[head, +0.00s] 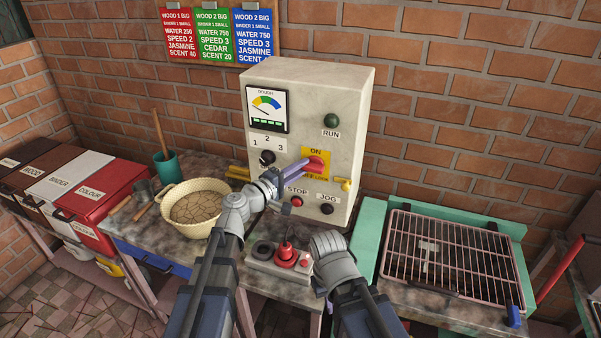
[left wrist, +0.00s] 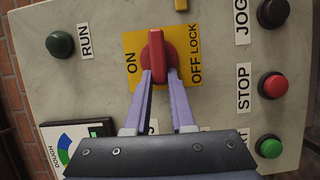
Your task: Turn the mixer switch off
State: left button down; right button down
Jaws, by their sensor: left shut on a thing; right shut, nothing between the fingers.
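The mixer switch is a red rotary handle (head: 316,164) on a yellow plate (head: 318,178) on the front of the pale control cabinet (head: 340,110). In the left wrist view the red handle (left wrist: 157,57) stands upright in the picture, between the ON label on the left and the OFF LOCK label on the right. My left gripper (head: 306,170) has its purple fingers shut on the handle; they also show in the left wrist view (left wrist: 160,85). My right gripper (head: 326,243) is low, in front of the cabinet, its fingers hidden behind its wrist.
A red STOP button (head: 297,201), a dark JOG button (head: 327,209) and a green RUN button (head: 331,121) surround the switch. A small box with red knobs (head: 262,267) stands below. A dough bowl (head: 180,228) is at left, a wire rack (head: 455,285) at right.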

pick_arm(q)
jog(key=shift+s+f, duration=0.1)
jog(key=shift+f, duration=0.05)
dwell(0.3)
jog(key=c, duration=0.8)
grip_release()
jog(key=shift+o, duration=0.2)
jog(key=v, duration=0.7)
jog(key=shift+s+a, duration=0.2)
jog(key=shift+a, duration=0.1)
jog(key=shift+f, duration=0.1)
